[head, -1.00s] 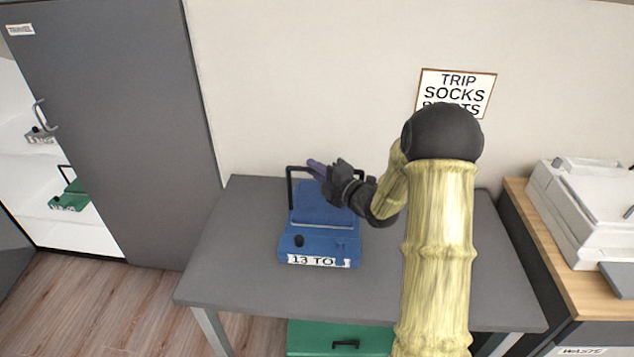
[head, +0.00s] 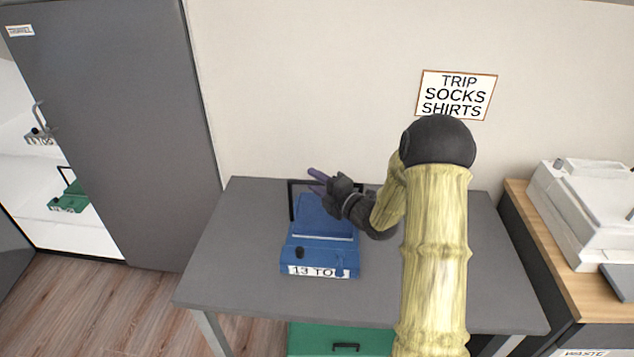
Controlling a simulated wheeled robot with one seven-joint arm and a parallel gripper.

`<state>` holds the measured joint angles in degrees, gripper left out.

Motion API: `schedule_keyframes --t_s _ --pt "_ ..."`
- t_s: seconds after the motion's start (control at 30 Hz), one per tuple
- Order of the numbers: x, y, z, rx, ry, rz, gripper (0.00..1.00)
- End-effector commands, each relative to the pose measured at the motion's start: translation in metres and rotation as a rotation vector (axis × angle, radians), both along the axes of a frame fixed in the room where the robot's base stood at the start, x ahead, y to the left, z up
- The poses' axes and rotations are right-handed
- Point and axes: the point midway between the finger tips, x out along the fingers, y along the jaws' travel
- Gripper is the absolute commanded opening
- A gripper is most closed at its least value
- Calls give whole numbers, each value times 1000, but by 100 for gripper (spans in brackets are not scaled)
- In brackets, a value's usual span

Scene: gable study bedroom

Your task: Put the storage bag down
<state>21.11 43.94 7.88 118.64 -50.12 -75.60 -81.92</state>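The storage bag (head: 322,250) is blue, with a black handle and a white label reading "13 TO" at its front. It appears to rest upright on the grey table (head: 240,265), left of the table's middle. My gripper (head: 315,182) is at the handle's top bar. Its two purple fingers are spread apart, one above the bar and one below it. The gripper and wrist hide the right part of the handle. I cannot tell whether a finger touches the bar.
A sign (head: 457,95) reading "TRIP SOCKS SHIRTS" hangs on the wall. A printer (head: 580,215) stands on a cabinet at right. A grey cabinet door (head: 110,130) is at left, beside shelves with a green bag (head: 70,197). A green box (head: 340,338) is under the table. The table's left part is clear.

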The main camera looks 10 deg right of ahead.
Motion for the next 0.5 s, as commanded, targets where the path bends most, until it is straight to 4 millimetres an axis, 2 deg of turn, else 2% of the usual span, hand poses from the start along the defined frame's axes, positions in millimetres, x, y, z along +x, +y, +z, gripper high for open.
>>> schedule_keyframes --t_s 0.13,0.27,0.5 --pt "-2 0 0 0 0 2 34" --pt "-11 -10 -1 0 2 -5 34" --pt "-46 -34 -2 0 2 -9 34"
